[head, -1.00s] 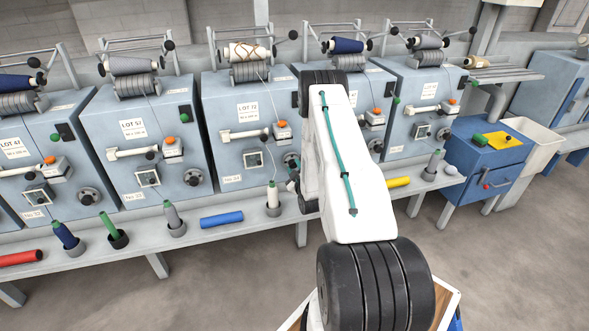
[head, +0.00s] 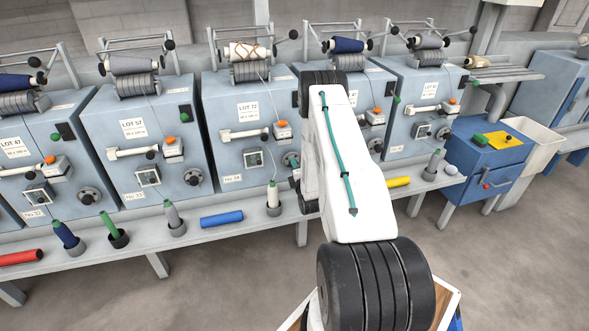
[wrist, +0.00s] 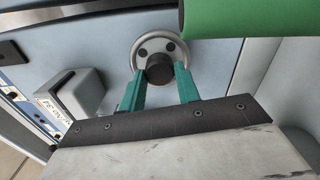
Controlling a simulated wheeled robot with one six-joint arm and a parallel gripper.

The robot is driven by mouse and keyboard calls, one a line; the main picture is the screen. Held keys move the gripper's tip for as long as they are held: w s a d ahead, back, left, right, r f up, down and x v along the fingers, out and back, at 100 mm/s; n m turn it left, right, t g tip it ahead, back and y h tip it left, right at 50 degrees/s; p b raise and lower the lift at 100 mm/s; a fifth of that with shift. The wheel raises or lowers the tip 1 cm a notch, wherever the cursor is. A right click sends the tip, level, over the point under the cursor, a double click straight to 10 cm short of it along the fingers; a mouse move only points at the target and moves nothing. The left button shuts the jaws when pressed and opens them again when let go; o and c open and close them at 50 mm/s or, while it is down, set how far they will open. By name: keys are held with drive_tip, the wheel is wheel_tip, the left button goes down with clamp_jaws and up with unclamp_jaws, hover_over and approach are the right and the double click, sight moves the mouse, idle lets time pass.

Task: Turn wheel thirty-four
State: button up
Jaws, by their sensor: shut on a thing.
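Wheel thirty-four (wrist: 160,47) is a round grey disc with holes and a dark central knob (wrist: 159,69). In the head view the wheel (head: 291,159) shows only in part at the left edge of my arm, on the LOT 72 machine (head: 225,150). My gripper is hidden behind my arm there.
A large green rounded thing (wrist: 250,14) crosses the top right of the wrist view, close to the camera. A grey block (wrist: 82,95) juts out left of the wheel. In the head view, a white bobbin (head: 273,197) and blue tube (head: 221,219) sit on the ledge below.

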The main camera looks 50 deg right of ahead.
drive_tip(key=shift+a+f+n, duration=0.1)
drive_tip(key=shift+f+n, duration=0.05)
drive_tip(key=shift+n, duration=2.4)
drive_tip(key=shift+f+n, duration=0.1)
drive_tip(key=shift+n, duration=2.45)
drive_tip(key=o, duration=1)
drive_tip(key=shift+c, duration=0.2)
drive_tip(key=shift+r, duration=0.1)
drive_tip(key=v, duration=0.7)
drive_tip(key=shift+s, duration=0.4)
